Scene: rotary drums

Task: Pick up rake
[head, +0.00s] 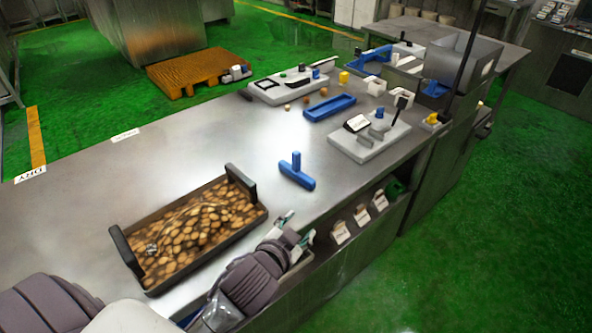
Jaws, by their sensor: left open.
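The rake is most likely the blue T-shaped tool (297,173) on the steel table, its short handle standing up from a flat bar. My left gripper (297,227) is at the table's front edge, nearer to me than the blue tool and apart from it. Its fingers are open, with nothing seen between them. My right gripper does not show.
A dark tray (122,248) of brown round pieces, with two upright handles, stands left of the blue tool. A blue shallow tray (329,107) and a grey scale-like device (370,140) stand farther back. The steel table (190,130) is bare behind the dark tray.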

